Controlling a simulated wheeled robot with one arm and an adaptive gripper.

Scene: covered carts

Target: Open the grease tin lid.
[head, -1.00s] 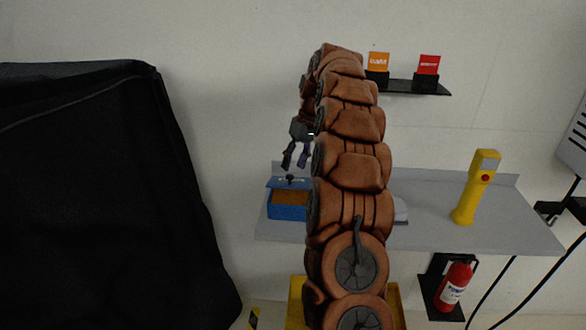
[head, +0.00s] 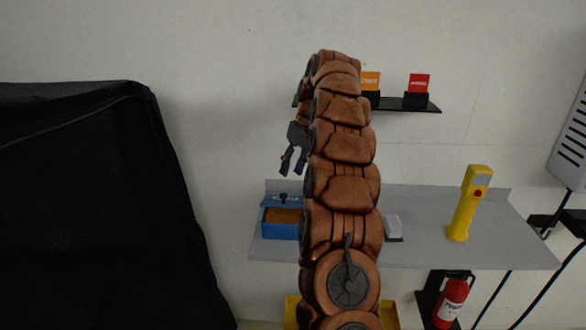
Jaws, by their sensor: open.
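The grease tin (head: 279,230) is a blue box at the left end of the grey shelf. Its lid (head: 270,200) is raised at the back, tilted up, with a dark knob (head: 283,197) on it. Brown contents (head: 284,216) show inside the tin. My gripper (head: 291,171) hangs above the lid with its two fingers apart, pointing down. It is open and empty, and looks clear of the knob. My arm hides the right end of the tin.
A yellow handheld device (head: 466,205) stands on the right of the grey shelf (head: 420,252). A small pale object (head: 393,228) lies beside my arm. A wall ledge (head: 408,105) holds orange and red cards. A black-covered cart (head: 90,210) fills the left.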

